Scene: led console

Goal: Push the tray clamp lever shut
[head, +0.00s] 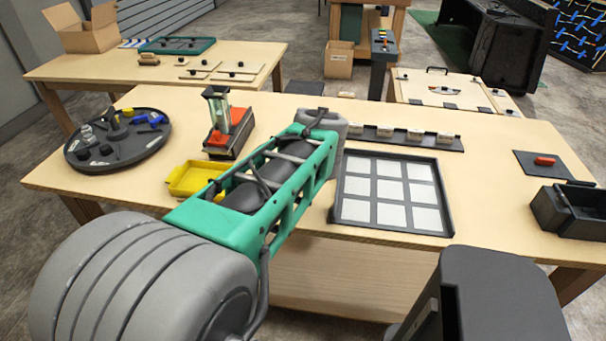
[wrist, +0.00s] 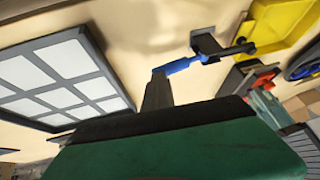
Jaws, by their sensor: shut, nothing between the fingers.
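In the wrist view the clamp lever has a blue grip (wrist: 180,65) at the end of a thin dark arm. The arm runs past a dark bracket (wrist: 207,45) toward the yellow tray (wrist: 280,25). My gripper (wrist: 159,76) is shut and empty, its dark fingertips right at the left end of the blue grip. I cannot tell whether they touch. In the head view the yellow tray (head: 193,179) shows left of my green arm. The lever and my gripper are hidden there behind the arm.
A dark frame with white panels (head: 392,192) lies right of my arm; it fills the left of the wrist view. A red-based stand (head: 230,137) with a clear cylinder is behind the yellow tray. A round dark tray (head: 118,140) of small parts is at the left.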

